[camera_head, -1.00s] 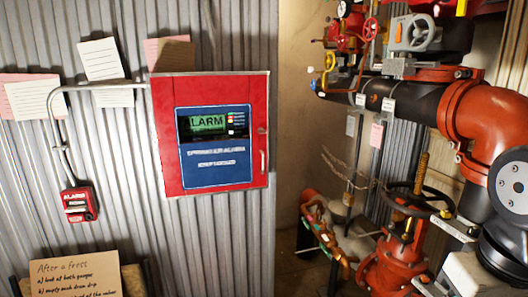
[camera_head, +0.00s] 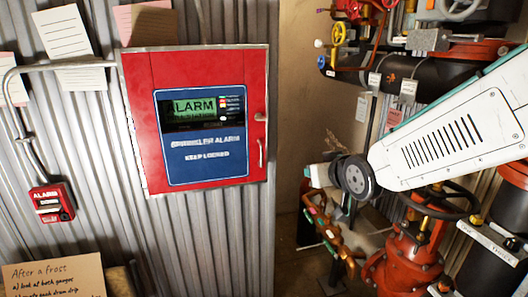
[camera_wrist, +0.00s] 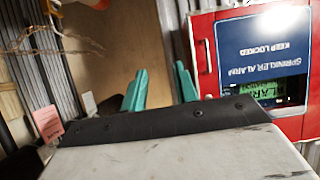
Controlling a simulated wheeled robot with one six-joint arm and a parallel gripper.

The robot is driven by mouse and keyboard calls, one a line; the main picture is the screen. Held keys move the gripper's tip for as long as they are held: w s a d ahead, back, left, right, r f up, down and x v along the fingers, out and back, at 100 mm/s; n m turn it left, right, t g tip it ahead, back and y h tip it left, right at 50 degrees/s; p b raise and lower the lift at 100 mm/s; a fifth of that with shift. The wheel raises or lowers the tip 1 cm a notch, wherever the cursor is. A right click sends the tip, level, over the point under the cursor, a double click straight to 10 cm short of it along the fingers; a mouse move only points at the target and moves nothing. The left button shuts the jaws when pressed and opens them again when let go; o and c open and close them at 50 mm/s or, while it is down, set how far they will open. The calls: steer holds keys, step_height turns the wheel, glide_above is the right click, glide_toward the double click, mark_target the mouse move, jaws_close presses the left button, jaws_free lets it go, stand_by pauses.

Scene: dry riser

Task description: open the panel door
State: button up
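The red alarm panel (camera_head: 140,120) hangs on the corrugated wall at centre left in the head view. Its door looks shut, with a lit green display and blue label (camera_head: 205,165). A slim upright handle (camera_head: 261,152) sits at the door's right edge, below a small knob (camera_head: 260,117). The wrist view shows the panel upside down at right, with the handle (camera_wrist: 208,55) at its left edge. My gripper (camera_wrist: 160,82) shows two teal fingers spread apart with nothing between them. It is apart from the handle. In the head view its fingers are hard to make out.
Red and black pipes with valves and handwheels (camera_head: 440,200) crowd the right side around my arm. A red alarm call point (camera_head: 51,203) and conduit are left of the panel. A cardboard note (camera_head: 55,277) is at lower left. The wall before the panel is clear.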

mark_target(264, 151)
steer(key=w+a+t+y, duration=0.1)
steer(key=w+a, duration=0.3)
steer(key=w+a+n+t+y, duration=0.1)
steer(key=w+a+y, duration=0.1)
steer(key=a, duration=0.3)
steer(key=w+a+n+t+y, duration=0.1)
steer(key=w+a, duration=0.3)
steer(key=w, duration=0.1)
steer(key=shift+w+a+t+y, duration=0.3)
steer(key=shift+w, duration=0.05)
steer(key=shift+c, duration=0.2)
jaws_close()
